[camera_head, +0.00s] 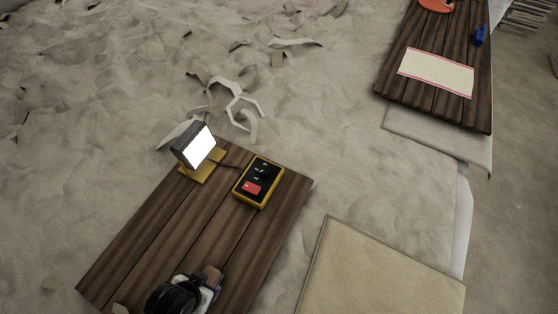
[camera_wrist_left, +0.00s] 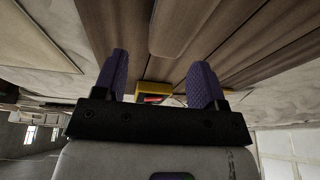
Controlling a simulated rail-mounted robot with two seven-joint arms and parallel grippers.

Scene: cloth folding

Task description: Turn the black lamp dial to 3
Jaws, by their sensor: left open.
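A yellow-edged control box (camera_head: 258,182) lies on the dark plank table. Its black top carries small white marks, a red switch (camera_head: 251,188) and a black lamp dial (camera_head: 264,173). The dial's setting is too small to read. A lamp (camera_head: 197,147) with a bright white panel stands to its left, joined by a dark cable. My left gripper (camera_head: 211,288) is at the table's near edge, apart from the box. In the left wrist view its purple fingers (camera_wrist_left: 162,82) are open, with the yellow box (camera_wrist_left: 154,91) showing beyond the gap. My right gripper is not in view.
The near plank table (camera_head: 150,235) is mostly bare between my left gripper and the box. A beige slab (camera_head: 378,272) lies to its right. A second plank table (camera_head: 398,85) at upper right holds a cloth (camera_head: 437,73) and a blue object (camera_head: 479,36).

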